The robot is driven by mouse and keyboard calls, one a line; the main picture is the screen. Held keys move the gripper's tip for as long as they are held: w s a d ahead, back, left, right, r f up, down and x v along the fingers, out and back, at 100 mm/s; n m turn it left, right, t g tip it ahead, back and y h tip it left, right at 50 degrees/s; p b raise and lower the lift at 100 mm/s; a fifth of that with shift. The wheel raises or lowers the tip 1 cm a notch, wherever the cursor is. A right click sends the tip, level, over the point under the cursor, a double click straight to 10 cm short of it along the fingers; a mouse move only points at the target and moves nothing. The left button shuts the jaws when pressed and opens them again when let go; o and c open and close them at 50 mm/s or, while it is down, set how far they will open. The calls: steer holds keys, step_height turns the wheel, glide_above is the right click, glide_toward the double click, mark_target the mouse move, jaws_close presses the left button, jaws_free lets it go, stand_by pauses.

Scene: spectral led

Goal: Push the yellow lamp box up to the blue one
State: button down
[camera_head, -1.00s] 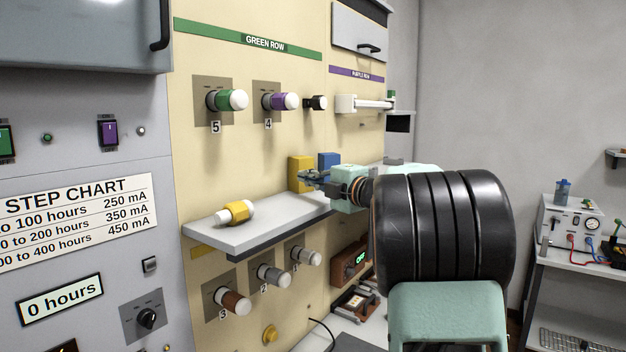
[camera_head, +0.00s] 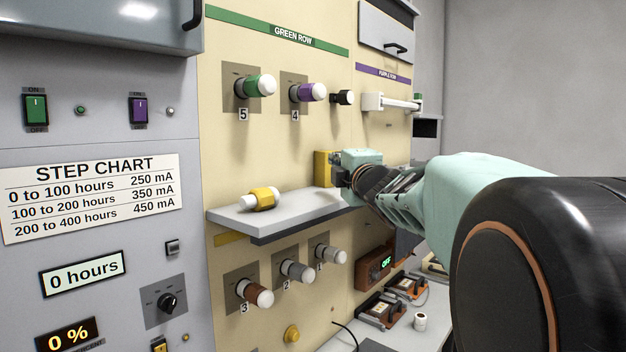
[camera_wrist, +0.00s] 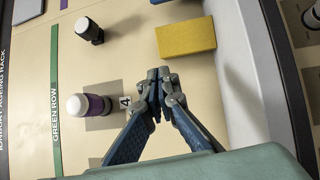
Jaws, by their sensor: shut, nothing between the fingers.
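The yellow lamp box (camera_head: 322,168) stands at the far part of the grey shelf (camera_head: 285,216), against the cream panel. In the wrist view the yellow lamp box (camera_wrist: 187,39) lies just beyond my fingertips. The blue box (camera_wrist: 182,2) shows only as a sliver at the top edge of the wrist view, with a narrow gap between it and the yellow box. In the head view the blue box is hidden behind my gripper. My gripper (camera_wrist: 160,84) is shut and empty, its tips close to the yellow box's near side. I cannot tell whether they touch it.
A yellow-banded lamp (camera_head: 262,199) lies on the near part of the shelf. Above the shelf, a green-banded lamp (camera_head: 258,86), a purple-banded lamp (camera_head: 308,93) and a black knob (camera_head: 343,97) stick out of the panel. More sockets sit below the shelf.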

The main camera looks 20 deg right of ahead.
steer(key=shift+m+g+h, duration=0.4)
steer(key=shift+m+g, duration=0.1)
steer(key=shift+g, duration=0.1)
steer(key=a+f, duration=0.2)
steer(key=a, duration=0.1)
steer(key=shift+s+f+b, duration=0.35)
steer(key=shift+w, duration=0.15)
steer(key=p, duration=0.3)
glide_toward(315, 164)
steer(key=w, duration=0.5)
steer(key=shift+w+a+f, duration=0.1)
steer(key=shift+w, duration=0.05)
steer(key=shift+d+p, duration=0.25)
steer(key=shift+p, duration=0.1)
steer(key=d+p, duration=0.2)
steer(key=d, duration=0.1)
steer(key=w+d+p, duration=0.1)
steer(key=d, duration=0.1)
steer(key=shift+d+p, duration=0.3)
steer(key=shift+d, duration=0.1)
